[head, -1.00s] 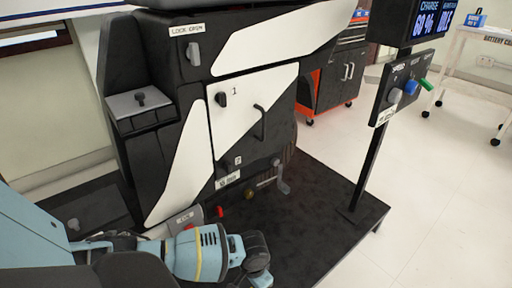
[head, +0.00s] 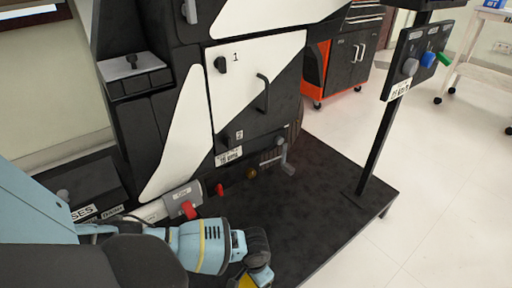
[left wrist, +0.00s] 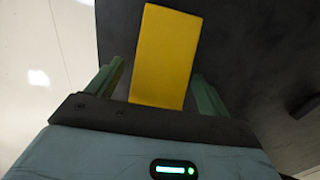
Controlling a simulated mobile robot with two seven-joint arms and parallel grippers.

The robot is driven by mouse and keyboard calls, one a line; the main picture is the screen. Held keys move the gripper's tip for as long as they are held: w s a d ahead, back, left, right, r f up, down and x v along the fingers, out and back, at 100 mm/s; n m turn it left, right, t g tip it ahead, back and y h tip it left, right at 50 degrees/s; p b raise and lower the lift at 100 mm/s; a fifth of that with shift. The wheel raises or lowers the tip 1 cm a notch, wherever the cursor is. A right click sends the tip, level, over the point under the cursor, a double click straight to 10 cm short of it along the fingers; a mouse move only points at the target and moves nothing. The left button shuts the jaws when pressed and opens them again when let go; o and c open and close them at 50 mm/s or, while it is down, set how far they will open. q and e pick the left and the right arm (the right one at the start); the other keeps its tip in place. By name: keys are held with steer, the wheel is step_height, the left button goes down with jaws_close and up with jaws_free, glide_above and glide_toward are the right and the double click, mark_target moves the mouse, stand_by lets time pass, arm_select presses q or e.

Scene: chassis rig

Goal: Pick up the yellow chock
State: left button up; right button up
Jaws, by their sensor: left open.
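The yellow chock (left wrist: 165,55) is a plain yellow block in the left wrist view, lying over the dark platform surface. My left gripper (left wrist: 157,82) is open, with one green finger on each side of the chock's near end. A gap shows on the left side; whether the right finger touches it I cannot tell. In the head view a small part of the chock (head: 262,277) shows at the bottom edge, below my left wrist, which hides the rest. My right gripper is not in view.
The black and white chassis rig (head: 185,130) stands behind my left arm, with a grey box with a red knob (head: 188,208) low on it. The dark platform (head: 320,205) is clear to the right, up to the post of the control panel (head: 408,68).

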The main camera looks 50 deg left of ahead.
arm_select(q)
steer(key=shift+r, duration=0.1)
steer(key=c, duration=1.3)
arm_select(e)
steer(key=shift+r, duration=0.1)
